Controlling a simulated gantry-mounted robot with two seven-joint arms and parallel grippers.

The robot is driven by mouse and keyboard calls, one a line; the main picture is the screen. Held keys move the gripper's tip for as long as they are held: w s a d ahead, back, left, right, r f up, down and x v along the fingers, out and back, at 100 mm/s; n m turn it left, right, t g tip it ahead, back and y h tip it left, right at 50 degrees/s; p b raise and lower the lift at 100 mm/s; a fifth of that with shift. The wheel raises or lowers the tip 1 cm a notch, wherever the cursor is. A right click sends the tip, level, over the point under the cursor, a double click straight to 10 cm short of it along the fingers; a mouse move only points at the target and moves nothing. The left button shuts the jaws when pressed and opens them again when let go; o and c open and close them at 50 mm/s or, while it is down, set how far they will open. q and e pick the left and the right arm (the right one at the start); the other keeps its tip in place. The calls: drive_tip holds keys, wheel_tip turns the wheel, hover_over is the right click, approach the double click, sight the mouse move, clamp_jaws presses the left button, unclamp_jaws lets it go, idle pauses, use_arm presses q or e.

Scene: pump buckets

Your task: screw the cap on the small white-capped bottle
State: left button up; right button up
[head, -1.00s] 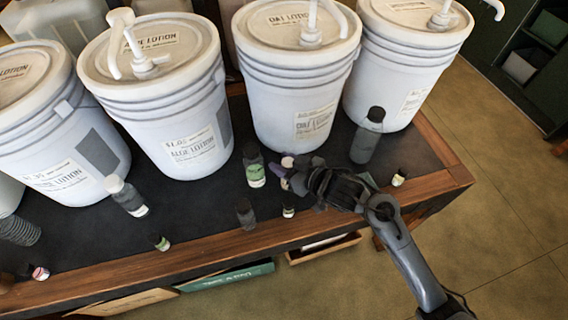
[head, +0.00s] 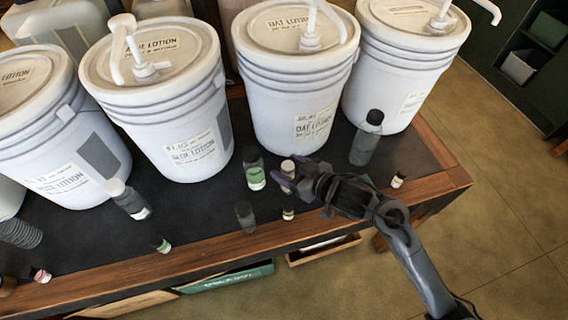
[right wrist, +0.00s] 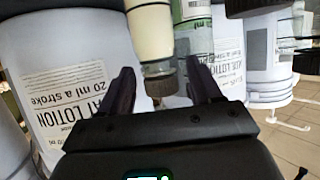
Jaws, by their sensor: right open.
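A small bottle with a pale, whitish top (head: 288,167) stands on the dark tabletop in front of the oat lotion bucket. My right gripper (head: 286,178) is open at this bottle and partly hides it. In the upside-down right wrist view, a cream-coloured bottle (right wrist: 150,30) with a dark lower end in the picture shows beyond the open fingers (right wrist: 160,75); I cannot tell whether they touch it. Another bottle with a white cap (head: 116,187) and dark body leans or stands further left. My left gripper is not in view.
A green-labelled bottle (head: 254,170) stands just left of the gripper, and a tall dark bottle (head: 366,138) to its right. Small bottles (head: 245,216) (head: 288,213) stand near the wooden front edge (head: 215,252). Large pump buckets (head: 290,90) line the back.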

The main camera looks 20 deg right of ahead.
drive_tip(key=p+v, duration=0.2)
drive_tip(key=v, duration=0.7)
drive_tip(key=shift+s+d, duration=0.15)
drive_tip(key=shift+s, duration=0.25)
drive_tip(key=shift+r, duration=0.1)
drive_tip(key=s+f+m+g+h, duration=0.1)
drive_tip(key=s+f, duration=0.1)
drive_tip(key=f, duration=0.1)
drive_tip(key=s+d+f+g+h, duration=0.1)
drive_tip(key=s+f+h, duration=0.1)
drive_tip(key=f, duration=0.1)
drive_tip(key=s+d+f+m+g+h, duration=0.1)
drive_tip(key=s+f+h, duration=0.1)
drive_tip(key=s+f, duration=0.1)
drive_tip(key=shift+d+m, duration=0.15)
drive_tip(key=shift+m, duration=0.15)
drive_tip(key=s+f+g, duration=0.5)
drive_tip(key=s, duration=0.5)
drive_tip(key=shift+s+a+g, duration=0.3)
drive_tip(key=shift+a, duration=0.2)
